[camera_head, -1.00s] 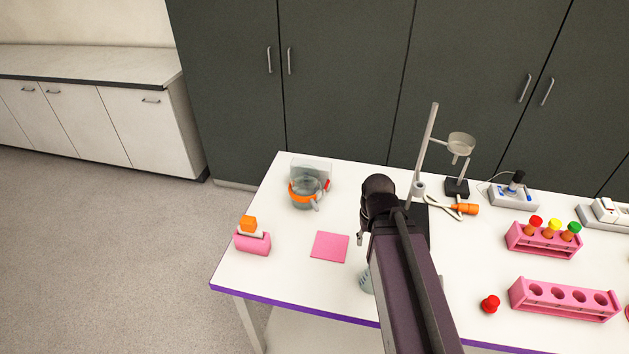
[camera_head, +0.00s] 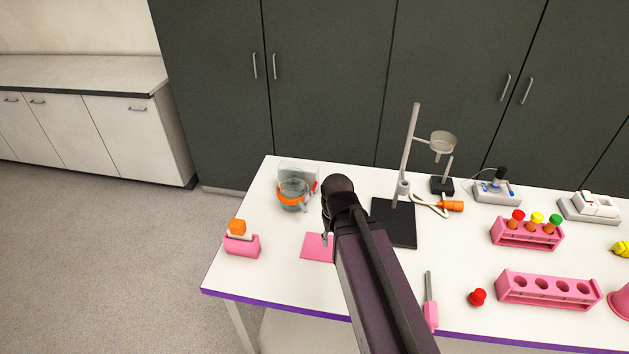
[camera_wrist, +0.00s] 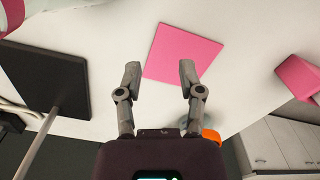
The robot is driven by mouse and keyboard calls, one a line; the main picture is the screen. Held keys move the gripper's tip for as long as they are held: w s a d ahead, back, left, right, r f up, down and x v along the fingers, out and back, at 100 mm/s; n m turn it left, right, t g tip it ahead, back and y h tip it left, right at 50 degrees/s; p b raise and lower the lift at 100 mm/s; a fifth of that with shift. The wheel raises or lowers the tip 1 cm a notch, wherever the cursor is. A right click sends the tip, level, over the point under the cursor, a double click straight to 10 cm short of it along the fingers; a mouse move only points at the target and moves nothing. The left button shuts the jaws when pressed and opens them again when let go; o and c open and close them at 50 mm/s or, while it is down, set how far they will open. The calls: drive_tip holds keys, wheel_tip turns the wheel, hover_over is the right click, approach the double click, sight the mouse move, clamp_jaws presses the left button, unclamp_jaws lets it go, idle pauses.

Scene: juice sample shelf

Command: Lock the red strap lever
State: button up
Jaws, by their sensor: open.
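A clear vessel with an orange strap (camera_head: 291,202) around it stands at the back left of the table, against a clear upright plate (camera_head: 299,168). A small red lever (camera_head: 315,187) shows at its right side. In the wrist view only part of the orange strap (camera_wrist: 210,135) shows behind my right finger, and the red lever cannot be made out. My gripper (camera_wrist: 159,73) is open and empty, above the table by the pink square mat (camera_wrist: 182,53). In the head view my arm hides most of the gripper, which is in front of and right of the vessel.
A black stand base (camera_head: 394,222) with an upright rod is right of my arm. Pink tube racks (camera_head: 527,234) stand on the right. The table is clear between vessel and pink block.

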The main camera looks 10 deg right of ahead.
sight(315, 183)
drive_tip(key=w+r+m+p, duration=0.2)
drive_tip(key=w+r+p, duration=0.3)
drive_tip(key=w, duration=0.8)
drive_tip(key=w+d+r+m+p, duration=0.1)
drive_tip(key=w+r+m+p, duration=0.2)
drive_tip(key=w, duration=1.1)
wheel_tip(315, 183, up, 4)
drive_tip(key=p, duration=0.3)
drive_tip(key=shift+f+m+y, duration=0.2)
drive_tip(key=shift+m+y, duration=0.1)
drive_tip(key=shift+f, duration=0.2)
drive_tip(key=f+b, duration=1.3)
drive_tip(key=shift+w+a+f, duration=0.15)
drive_tip(key=shift+a+f, duration=0.05)
drive_tip(key=shift+a, duration=0.1)
drive_tip(key=shift+c, duration=0.2)
